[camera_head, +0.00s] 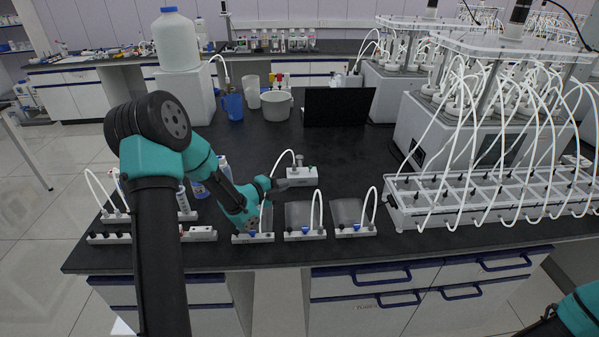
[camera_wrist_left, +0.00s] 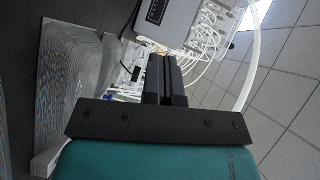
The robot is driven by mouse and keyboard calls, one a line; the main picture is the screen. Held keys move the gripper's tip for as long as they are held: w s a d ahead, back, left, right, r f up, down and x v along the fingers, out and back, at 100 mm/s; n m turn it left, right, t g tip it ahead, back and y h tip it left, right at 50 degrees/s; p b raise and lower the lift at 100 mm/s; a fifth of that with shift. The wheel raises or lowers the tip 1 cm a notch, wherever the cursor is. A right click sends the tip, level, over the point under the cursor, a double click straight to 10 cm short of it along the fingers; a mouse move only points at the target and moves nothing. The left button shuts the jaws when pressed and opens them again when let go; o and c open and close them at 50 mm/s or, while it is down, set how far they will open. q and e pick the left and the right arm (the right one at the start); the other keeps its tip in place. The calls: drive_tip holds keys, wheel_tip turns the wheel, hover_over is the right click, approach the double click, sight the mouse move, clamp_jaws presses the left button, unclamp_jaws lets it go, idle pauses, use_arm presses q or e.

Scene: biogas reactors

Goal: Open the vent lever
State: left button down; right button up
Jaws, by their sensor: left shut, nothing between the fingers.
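My left gripper (camera_head: 283,184) is at mid-bench in the head view, shut and empty. Its fingertips are beside a small white block with a grey fitting on top (camera_head: 302,177) and a white tube; I cannot tell whether they touch. The closed fingers also show in the left wrist view (camera_wrist_left: 167,78). Along the front edge stand units with grey bags, small blue valves and white tubes: a left one (camera_head: 253,238), a middle one (camera_head: 305,233) and a right one (camera_head: 355,230). I cannot tell which part is the vent lever. My right gripper is out of view.
A white tray with many tubes (camera_head: 490,200) stands at the right, before large reactor units (camera_head: 480,125). The mid-bench is mostly clear.

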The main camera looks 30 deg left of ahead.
use_arm(q)
drive_tip(key=shift+a, duration=0.25)
approach(310, 167)
drive_tip(key=d, duration=0.1)
drive_tip(key=w+d, duration=0.1)
drive_tip(key=d, duration=0.1)
drive_tip(key=w+d, duration=0.1)
drive_tip(key=d, duration=0.1)
drive_tip(key=shift+w+d+f, duration=0.15)
drive_tip(key=shift+w+f, duration=0.05)
drive_tip(key=shift+w, duration=0.05)
drive_tip(key=shift+w+a+f, duration=0.1)
drive_tip(key=shift+w+a, duration=0.15)
drive_tip(key=shift+w, duration=0.3)
drive_tip(key=shift+w+a+f, duration=0.15)
drive_tip(key=shift+w+a, duration=0.05)
drive_tip(key=shift+w, duration=0.35)
drive_tip(key=shift+w+a+f, duration=0.15)
drive_tip(key=shift+w+a, duration=0.15)
drive_tip(key=shift+w, duration=0.45)
drive_tip(key=shift+w+a+r+n+g, duration=0.1)
drive_tip(key=shift+w+r+n+g, duration=0.05)
drive_tip(key=shift+r+n+g, duration=0.15)
